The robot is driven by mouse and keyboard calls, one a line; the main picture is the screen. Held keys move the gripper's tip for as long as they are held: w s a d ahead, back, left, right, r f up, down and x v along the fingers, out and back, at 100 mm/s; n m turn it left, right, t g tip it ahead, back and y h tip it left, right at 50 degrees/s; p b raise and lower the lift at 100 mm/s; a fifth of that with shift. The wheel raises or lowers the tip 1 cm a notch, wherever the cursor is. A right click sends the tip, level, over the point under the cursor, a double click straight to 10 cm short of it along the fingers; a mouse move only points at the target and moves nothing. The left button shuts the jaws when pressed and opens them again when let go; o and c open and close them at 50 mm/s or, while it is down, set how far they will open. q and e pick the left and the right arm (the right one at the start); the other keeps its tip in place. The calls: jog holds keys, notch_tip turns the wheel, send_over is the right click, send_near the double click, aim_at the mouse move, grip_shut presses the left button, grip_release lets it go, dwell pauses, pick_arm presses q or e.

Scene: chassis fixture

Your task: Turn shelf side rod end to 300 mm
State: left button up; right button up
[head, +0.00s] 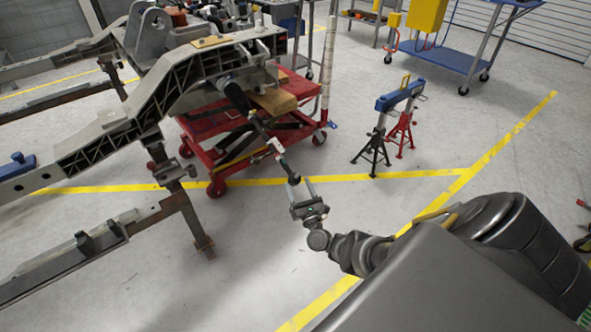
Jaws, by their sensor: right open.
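The rod (257,124) slopes down and right out of a black boot (235,96) on the chassis frame (190,85). It has a bright silver section (276,147) and a dark outer part, the rod end (288,167). My right gripper (299,183) is open at the rod's lower tip, with its fingers pointing up toward the chassis. The rod's tip appears to lie between or just in front of the fingers; contact is too small to tell. No scale or 300 mm mark is readable. My left gripper is out of view.
A red lift cart (217,180) stands under the chassis. Black and red jack stands (373,150) with a blue bar (400,95) stand to the right. A blue cart (470,62) is at the back right. Rusty stand posts (185,212) are at left. Floor around my gripper is clear.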

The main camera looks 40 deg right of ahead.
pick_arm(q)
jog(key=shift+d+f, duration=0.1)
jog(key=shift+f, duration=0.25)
pick_arm(e)
jog(key=v, duration=0.6)
jog(key=shift+s+a+f, duration=0.2)
jog(key=shift+s, duration=0.1)
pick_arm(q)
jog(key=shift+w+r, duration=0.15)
